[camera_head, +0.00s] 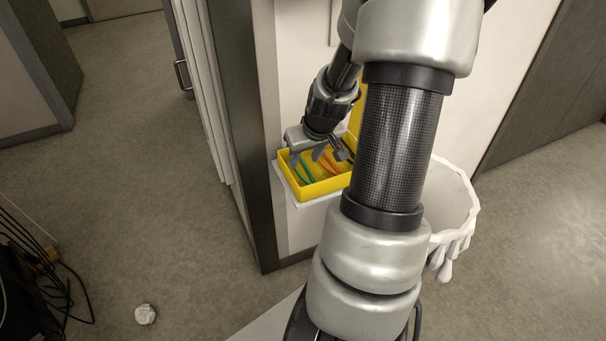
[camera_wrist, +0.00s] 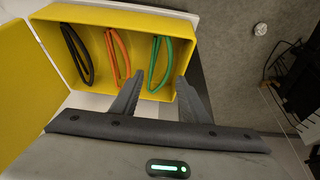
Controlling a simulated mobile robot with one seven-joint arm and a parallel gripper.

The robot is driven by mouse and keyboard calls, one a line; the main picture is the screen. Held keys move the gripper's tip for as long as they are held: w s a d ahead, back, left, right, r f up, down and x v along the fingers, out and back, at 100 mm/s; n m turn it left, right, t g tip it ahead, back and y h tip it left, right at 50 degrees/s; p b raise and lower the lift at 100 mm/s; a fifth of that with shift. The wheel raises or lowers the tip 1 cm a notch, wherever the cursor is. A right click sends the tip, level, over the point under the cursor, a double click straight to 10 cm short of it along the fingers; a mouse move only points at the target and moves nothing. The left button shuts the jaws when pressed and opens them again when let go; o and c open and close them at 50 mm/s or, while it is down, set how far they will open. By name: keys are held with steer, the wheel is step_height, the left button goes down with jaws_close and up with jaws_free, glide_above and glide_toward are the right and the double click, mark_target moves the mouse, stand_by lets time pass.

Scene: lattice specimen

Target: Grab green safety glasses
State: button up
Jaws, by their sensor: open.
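The green safety glasses (camera_wrist: 159,62) lie folded in an open yellow box, at the right end in the wrist view. In the head view the green glasses (camera_head: 306,168) show at the box's left end. Orange glasses (camera_wrist: 118,54) lie beside them, and black glasses (camera_wrist: 76,54) lie at the other end. My gripper (camera_wrist: 157,92) is open and empty, its two fingertips at the near rim of the box, with the green glasses ahead between and beyond them. In the head view my gripper (camera_head: 318,154) is over the box, and my arm hides part of the scene.
The yellow box (camera_head: 316,189) sits on a small white shelf (camera_head: 285,184) against the wall. Its yellow lid (camera_wrist: 22,88) stands open. A white bin (camera_head: 455,205) is right of my arm. A crumpled white ball (camera_head: 145,314) and cables (camera_head: 45,275) lie on the floor.

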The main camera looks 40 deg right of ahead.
mark_target(302, 167)
steer(key=b+x, duration=0.1)
steer(key=x, duration=0.3)
steer(key=shift+d+f+b, duration=0.1)
steer(key=shift+f+b, duration=0.2)
steer(key=shift+r, duration=0.1)
steer(key=c, duration=0.8)
